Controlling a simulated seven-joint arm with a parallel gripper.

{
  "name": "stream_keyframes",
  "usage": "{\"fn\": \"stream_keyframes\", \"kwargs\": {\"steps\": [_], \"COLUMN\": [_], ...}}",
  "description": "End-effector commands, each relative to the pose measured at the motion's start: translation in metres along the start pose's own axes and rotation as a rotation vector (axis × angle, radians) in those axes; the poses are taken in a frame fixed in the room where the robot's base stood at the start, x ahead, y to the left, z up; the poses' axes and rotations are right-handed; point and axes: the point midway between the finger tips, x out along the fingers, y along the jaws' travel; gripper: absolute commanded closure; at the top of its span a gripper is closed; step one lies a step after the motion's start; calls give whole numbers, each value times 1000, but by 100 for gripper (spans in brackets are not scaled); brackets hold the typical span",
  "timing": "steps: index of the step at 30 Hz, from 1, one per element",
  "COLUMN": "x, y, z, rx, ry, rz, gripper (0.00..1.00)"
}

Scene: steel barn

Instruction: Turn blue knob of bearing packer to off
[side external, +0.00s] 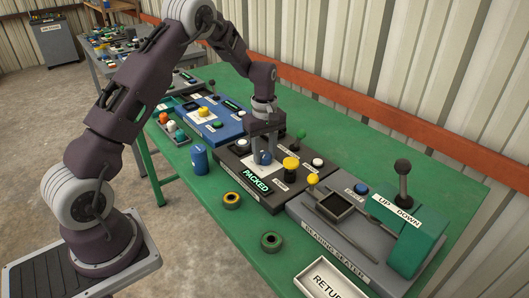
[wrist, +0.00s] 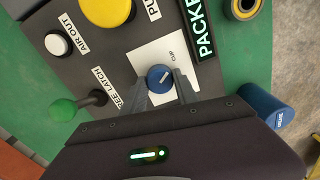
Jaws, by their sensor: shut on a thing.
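The bearing packer is a dark box (side external: 238,172) on the green table, with a lit green PACKED sign (side external: 256,181). Its blue knob (wrist: 160,77) sits on a white plate (wrist: 143,57) and carries a pale pointer line, slanted in the wrist view. The knob also shows in the side view (side external: 263,158). My gripper (wrist: 162,90) points down over the plate, with one finger on each side of the knob, shut on it. The side view also shows my gripper (side external: 264,152) at the knob. The fingers hide part of the plate and its lettering.
A yellow button (side external: 291,167), white buttons and a green-tipped lever (wrist: 62,109) stand close by on the packer. A blue can (side external: 199,159), two bearing rings (side external: 231,200) and a RETURN tray (side external: 312,270) lie in front. The bearing seater (side external: 330,232) is at right.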

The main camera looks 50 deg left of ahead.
Motion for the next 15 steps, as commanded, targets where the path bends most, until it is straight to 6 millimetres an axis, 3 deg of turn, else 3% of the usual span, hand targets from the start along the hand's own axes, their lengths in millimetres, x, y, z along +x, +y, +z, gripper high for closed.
{"fn": "stream_keyframes", "kwargs": {"steps": [8, 15], "x": [-1, -1], "y": [0, 0], "z": [0, 0], "rx": [132, 349], "ry": [0, 0], "rz": [0, 1], "gripper": [100, 100]}}
